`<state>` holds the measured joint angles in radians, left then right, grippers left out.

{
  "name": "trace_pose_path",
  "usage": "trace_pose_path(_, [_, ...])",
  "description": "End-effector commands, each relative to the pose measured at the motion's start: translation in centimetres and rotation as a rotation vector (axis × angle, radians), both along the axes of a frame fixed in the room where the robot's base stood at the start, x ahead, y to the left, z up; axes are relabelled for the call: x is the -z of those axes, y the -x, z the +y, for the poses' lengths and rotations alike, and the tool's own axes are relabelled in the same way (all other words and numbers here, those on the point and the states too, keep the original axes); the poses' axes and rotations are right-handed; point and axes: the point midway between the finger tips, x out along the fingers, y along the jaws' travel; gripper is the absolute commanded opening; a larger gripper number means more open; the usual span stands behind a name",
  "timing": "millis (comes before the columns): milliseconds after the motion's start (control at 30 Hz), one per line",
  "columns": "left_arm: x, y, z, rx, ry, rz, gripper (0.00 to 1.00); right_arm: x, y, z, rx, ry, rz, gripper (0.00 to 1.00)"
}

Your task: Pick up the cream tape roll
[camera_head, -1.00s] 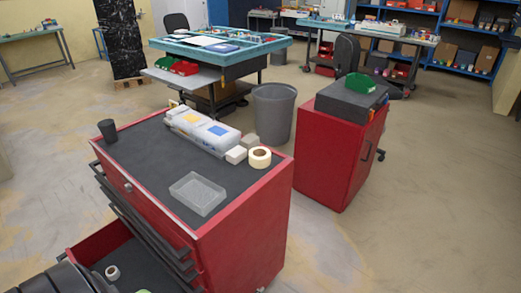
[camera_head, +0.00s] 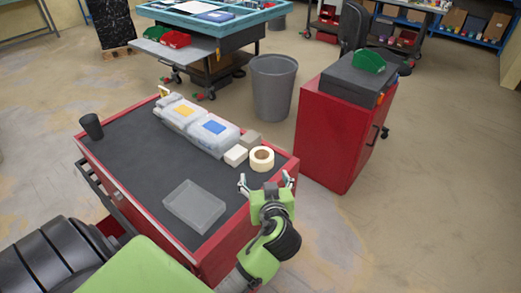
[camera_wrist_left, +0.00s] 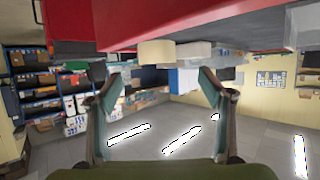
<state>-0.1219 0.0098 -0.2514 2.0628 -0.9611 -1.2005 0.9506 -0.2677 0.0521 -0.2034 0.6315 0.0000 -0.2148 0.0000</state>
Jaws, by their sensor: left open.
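The cream tape roll (camera_head: 261,159) lies on the dark top of the red tool cabinet (camera_head: 130,140), near its right corner. In the left wrist view, which looks upside down, the tape roll (camera_wrist_left: 156,53) shows at the cabinet edge, beyond and between the fingers. My left gripper (camera_head: 265,182) is open and empty. In the head view it is just below the roll, by the cabinet's near right edge, apart from the roll. The wrist view also shows its two spread fingers (camera_wrist_left: 158,77). My right gripper is not in view.
White boxes (camera_head: 236,155) stand close left of the roll, with clear-wrapped packs (camera_head: 198,125) behind. A clear tray (camera_head: 195,205) and a dark cup (camera_head: 92,126) are on the cabinet top. A grey bin (camera_head: 272,88) and a second red cabinet (camera_head: 338,130) stand beyond.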

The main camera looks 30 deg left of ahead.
Motion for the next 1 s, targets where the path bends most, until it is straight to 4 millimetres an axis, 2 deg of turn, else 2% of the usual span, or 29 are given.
trace_pose_path(67, [0.3, -1.1, 1.1, -0.001, -0.006, 0.001, 0.73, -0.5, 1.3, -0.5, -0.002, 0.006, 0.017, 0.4])
trace_pose_path(200, [1.4, -3.2, 2.8, -0.001, -0.004, 0.001, 0.73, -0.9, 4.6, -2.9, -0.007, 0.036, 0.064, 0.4])
trace_pose_path(333, [2.2, -4.5, 3.8, 0.002, -0.003, 0.002, 0.73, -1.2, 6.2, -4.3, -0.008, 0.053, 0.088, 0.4])
trace_pose_path(467, [2.7, -5.1, 4.3, 0.0, 0.0, 0.001, 0.73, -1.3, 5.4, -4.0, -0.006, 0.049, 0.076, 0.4])
trace_pose_path(600, [2.9, -5.7, 4.6, 0.001, -0.002, 0.002, 0.73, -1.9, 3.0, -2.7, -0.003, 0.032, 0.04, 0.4])
trace_pose_path(700, [3.1, -6.7, 5.2, 0.001, -0.004, 0.002, 0.73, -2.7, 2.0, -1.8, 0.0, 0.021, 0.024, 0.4])
trace_pose_path(1000, [4.6, -9.0, 6.8, 0.002, 0.0, 0.002, 0.73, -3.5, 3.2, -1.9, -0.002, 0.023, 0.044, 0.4])
